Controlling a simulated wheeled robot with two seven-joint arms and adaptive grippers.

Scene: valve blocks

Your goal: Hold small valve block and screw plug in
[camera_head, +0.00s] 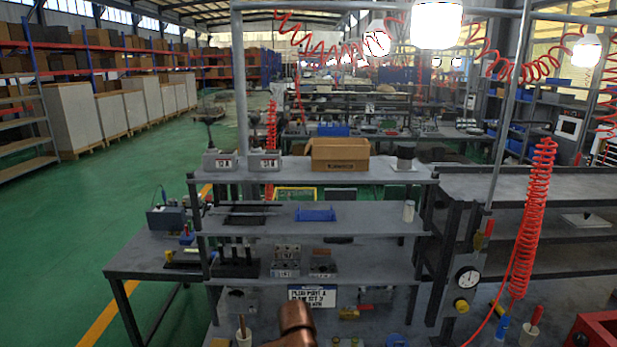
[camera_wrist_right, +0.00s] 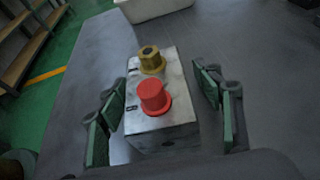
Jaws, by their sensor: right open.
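In the right wrist view, a pale grey metal valve block (camera_wrist_right: 170,135) stands on a dark grey worktop. A red plug (camera_wrist_right: 153,95) sits on its top face nearer to me. A yellow plug or fitting (camera_wrist_right: 151,58) with a dark centre sits behind the red one. My right gripper (camera_wrist_right: 165,100) is open, with its green-padded fingers on the left and right of the block. Gaps show between the pads and the block's sides. My left gripper is in neither view. I cannot make out this block in the head view.
A white bin (camera_wrist_right: 150,8) stands beyond the block. In the head view, small grey blocks (camera_head: 286,262) sit on the lower shelf, and a cardboard box (camera_head: 340,155) is on the top shelf. A red coiled hose (camera_head: 533,220) hangs at right, near a gauge (camera_head: 467,277).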

